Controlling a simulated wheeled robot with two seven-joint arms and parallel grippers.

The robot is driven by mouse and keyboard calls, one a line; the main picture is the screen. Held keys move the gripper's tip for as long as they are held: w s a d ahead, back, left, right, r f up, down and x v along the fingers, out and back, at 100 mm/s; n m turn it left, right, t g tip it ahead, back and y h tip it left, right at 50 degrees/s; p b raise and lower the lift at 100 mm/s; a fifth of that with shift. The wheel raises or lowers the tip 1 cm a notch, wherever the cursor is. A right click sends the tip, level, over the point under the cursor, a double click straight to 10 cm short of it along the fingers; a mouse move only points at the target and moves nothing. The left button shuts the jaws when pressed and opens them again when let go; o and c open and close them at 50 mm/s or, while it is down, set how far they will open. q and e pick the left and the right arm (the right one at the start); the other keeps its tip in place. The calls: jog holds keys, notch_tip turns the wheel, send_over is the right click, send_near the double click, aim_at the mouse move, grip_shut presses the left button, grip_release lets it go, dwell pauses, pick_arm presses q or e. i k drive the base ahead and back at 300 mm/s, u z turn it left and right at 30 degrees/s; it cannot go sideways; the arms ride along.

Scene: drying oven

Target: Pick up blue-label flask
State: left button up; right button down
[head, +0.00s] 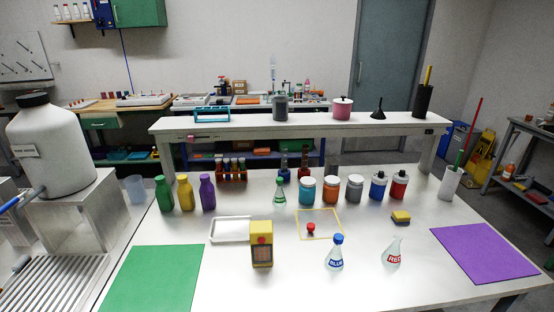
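The blue-label flask (335,254) stands upright near the front middle of the white table. It is a clear conical flask with a blue cap and a label reading BLUE. A similar clear flask with a red RED label (393,252) stands to its right. A third clear flask with a green label (279,193) stands farther back. Neither of my grippers is in the head view.
A yellow handheld device (262,245) stands left of the blue-label flask. A white tray (231,230), green mat (153,279) and purple mat (484,252) flank. Jars and bottles line the back.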

aim_at(334, 261)
jog(key=u, duration=2.5)
jog(key=k, duration=2.05)
jog(key=z, duration=2.6)
jog(key=i, duration=0.5)
jog(key=u, duration=0.05)
